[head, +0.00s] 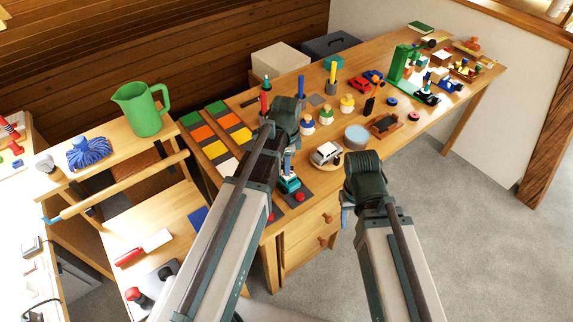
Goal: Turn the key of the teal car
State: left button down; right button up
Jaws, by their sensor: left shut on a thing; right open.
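The teal car (289,186) is small and sits on a dark mat near the front edge of the wooden workbench. My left gripper (288,171) points down right over the car, with its fingertips at the car's top. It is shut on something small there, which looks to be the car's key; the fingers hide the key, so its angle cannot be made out. My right gripper (345,217) is open and empty, held in front of the bench edge, apart from the car.
A white toy car (327,153) stands on a round wooden plate just right of the teal car. A round tin (357,137) and several peg figures stand behind. A red car (360,84) and green stand (400,64) are farther back. A green jug (143,108) stands left.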

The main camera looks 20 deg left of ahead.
pick_arm(q)
jog(key=m, duration=0.6)
jog(key=shift+m, duration=0.3)
jog(key=m, duration=0.6)
dwell(0.5)
jog(key=c, duration=0.7)
grip_release()
jog(key=shift+r, duration=0.1)
notch_tip(320, 180, up, 14)
jog(key=p, duration=1.3)
jog(key=shift+f+p, duration=0.2)
jog(key=shift+p, duration=0.2)
